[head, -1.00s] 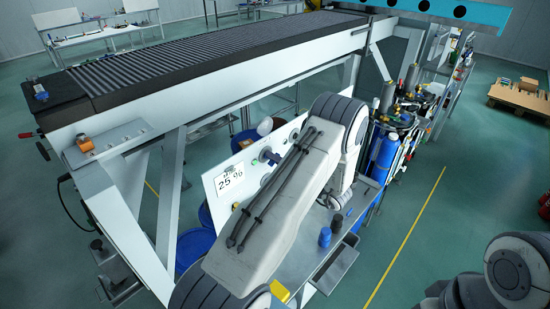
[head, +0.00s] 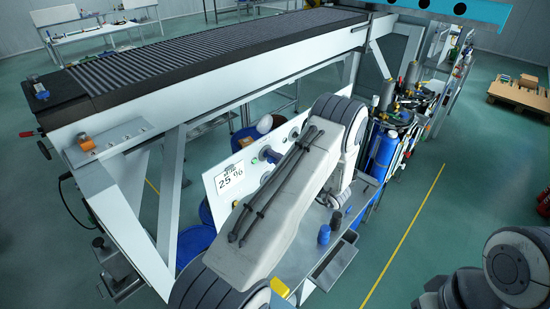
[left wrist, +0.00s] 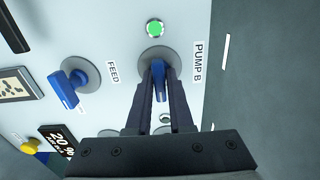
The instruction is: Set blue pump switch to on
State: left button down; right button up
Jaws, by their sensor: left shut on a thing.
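The blue pump switch (left wrist: 160,83) is a blue handle on a round grey base beside the label PUMP B, on a white panel (left wrist: 130,20). My left gripper (left wrist: 159,78) is shut on this handle, with one dark finger on each side. The handle points down toward the gripper in the left wrist view. A green lamp (left wrist: 155,28) above the switch looks lit. In the head view my left arm covers part of the panel (head: 217,205), and the left gripper and the pump switch are hidden. My right arm is at the lower right, its gripper out of view.
A second blue handle (left wrist: 65,89), by the label FEED, sits left of the pump switch. A yellow knob (left wrist: 31,146) is at the lower left. A metal shelf (head: 325,262) with small blue and dark pieces lies below the panel. A conveyor (head: 200,65) runs behind.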

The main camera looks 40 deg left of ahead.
pick_arm(q)
jog(key=c, duration=0.9)
grip_release()
jog(key=d+b, duration=0.1)
jog(key=d, duration=0.2)
jog(key=d+b, duration=0.2)
jog(key=d, duration=0.2)
jog(key=d+b, duration=0.2)
jog(key=d, duration=0.1)
jog(key=shift+s+d, duration=0.3)
jog(key=shift+s, duration=0.1)
jog(key=shift+w, duration=0.1)
